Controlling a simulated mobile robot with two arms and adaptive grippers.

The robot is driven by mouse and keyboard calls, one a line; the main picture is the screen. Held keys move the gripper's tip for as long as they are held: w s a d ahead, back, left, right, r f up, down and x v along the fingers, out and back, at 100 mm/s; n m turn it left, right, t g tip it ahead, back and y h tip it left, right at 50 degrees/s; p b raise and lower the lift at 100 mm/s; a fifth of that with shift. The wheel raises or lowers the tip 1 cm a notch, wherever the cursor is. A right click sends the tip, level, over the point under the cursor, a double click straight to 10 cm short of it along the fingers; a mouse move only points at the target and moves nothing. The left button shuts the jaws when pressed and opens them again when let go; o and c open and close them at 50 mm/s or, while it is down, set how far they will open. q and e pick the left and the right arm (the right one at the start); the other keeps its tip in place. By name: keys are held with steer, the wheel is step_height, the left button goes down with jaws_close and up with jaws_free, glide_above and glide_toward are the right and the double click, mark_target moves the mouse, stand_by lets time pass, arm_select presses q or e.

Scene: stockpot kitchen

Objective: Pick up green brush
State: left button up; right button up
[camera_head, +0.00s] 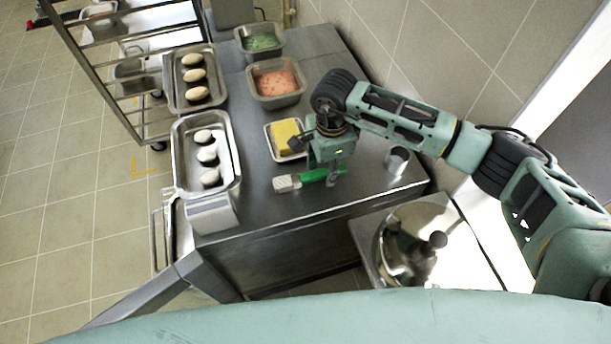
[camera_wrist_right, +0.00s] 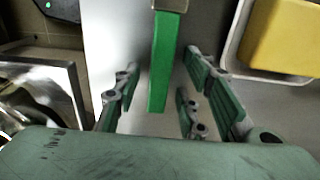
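The green brush (camera_head: 314,176) lies on the steel table near its front edge. Its pale bristle head points left and its green handle points right. My right gripper (camera_head: 331,174) is over the handle, pointing down. In the right wrist view the green handle (camera_wrist_right: 163,75) runs between the spread fingers, with gaps on both sides. The fingers are open and do not appear to touch it. The bristle head is mostly outside the wrist view. My left gripper is not in view.
A small white tray with a yellow block (camera_head: 285,136) sits just behind the brush. A metal cup (camera_head: 397,159) stands to its right. Trays of dough (camera_head: 207,157) and bins of red (camera_head: 276,84) and green food (camera_head: 260,42) are farther left and back.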

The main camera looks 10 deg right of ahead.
steer(key=c, duration=0.4)
jaws_close()
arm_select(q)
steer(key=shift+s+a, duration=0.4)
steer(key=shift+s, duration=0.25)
